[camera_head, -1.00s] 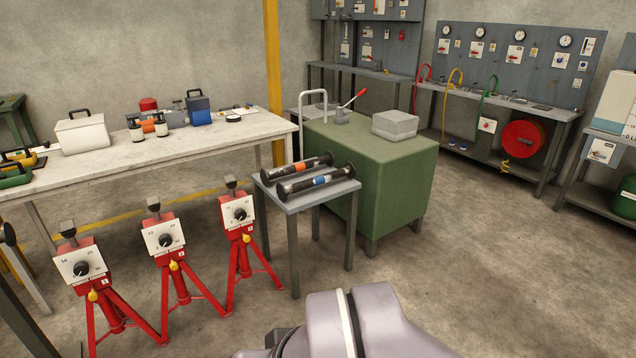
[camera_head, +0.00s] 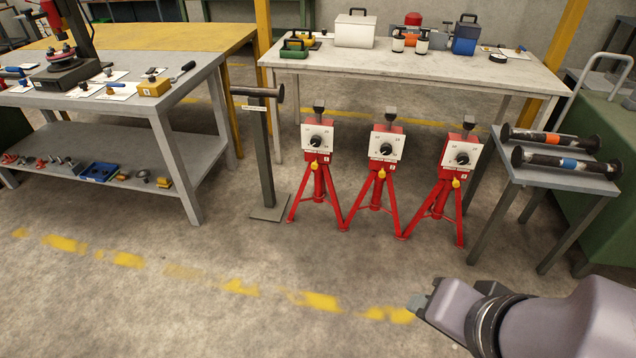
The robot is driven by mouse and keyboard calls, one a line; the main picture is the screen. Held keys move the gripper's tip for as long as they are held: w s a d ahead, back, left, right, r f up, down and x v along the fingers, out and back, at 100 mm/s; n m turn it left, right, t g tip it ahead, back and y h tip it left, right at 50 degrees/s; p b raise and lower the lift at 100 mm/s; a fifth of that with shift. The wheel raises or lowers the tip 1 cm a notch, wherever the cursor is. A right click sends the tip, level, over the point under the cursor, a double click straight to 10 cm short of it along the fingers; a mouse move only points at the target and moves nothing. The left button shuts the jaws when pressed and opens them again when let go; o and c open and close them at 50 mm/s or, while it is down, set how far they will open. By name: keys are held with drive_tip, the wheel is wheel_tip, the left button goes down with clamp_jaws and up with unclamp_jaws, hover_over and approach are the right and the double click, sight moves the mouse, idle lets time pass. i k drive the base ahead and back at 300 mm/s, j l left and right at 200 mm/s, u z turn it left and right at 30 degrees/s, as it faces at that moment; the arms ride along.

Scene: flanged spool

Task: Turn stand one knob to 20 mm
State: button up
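Three red tripod stands stand in a row on the floor, each with a white dial plate, a black knob and a yellow lever below. The left stand (camera_head: 319,172) has its knob (camera_head: 316,141) at the plate's middle; its small number tag is too small to read surely. The middle stand (camera_head: 381,175) and right stand (camera_head: 447,190) have like knobs. The scale marks and pointer settings are too small to read. My gripper (camera_head: 421,304) is at the lower right, well below and in front of the stands, touching none of them. Its fingers are too hidden to judge.
A small grey table (camera_head: 540,174) with two flanged spools stands right of the stands. A grey post (camera_head: 262,155) with a bar on top stands left. A white-topped bench (camera_head: 440,75) is behind. A grey workbench (camera_head: 185,100) is far left. The floor in front is clear.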

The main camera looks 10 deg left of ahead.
sight(316, 140)
drive_tip(key=i+j+z, duration=0.25)
drive_tip(key=j, duration=0.3)
drive_tip(key=i+j+z, duration=0.3)
drive_tip(key=j, duration=0.35)
drive_tip(key=i+j+z, duration=0.25)
drive_tip(key=j, duration=0.4)
drive_tip(key=i+j+z, duration=0.3)
drive_tip(key=j, duration=0.45)
drive_tip(key=j+z, duration=0.25)
drive_tip(key=j, duration=0.45)
drive_tip(key=j+z, duration=0.3)
drive_tip(key=j, duration=0.45)
drive_tip(key=i, duration=0.05)
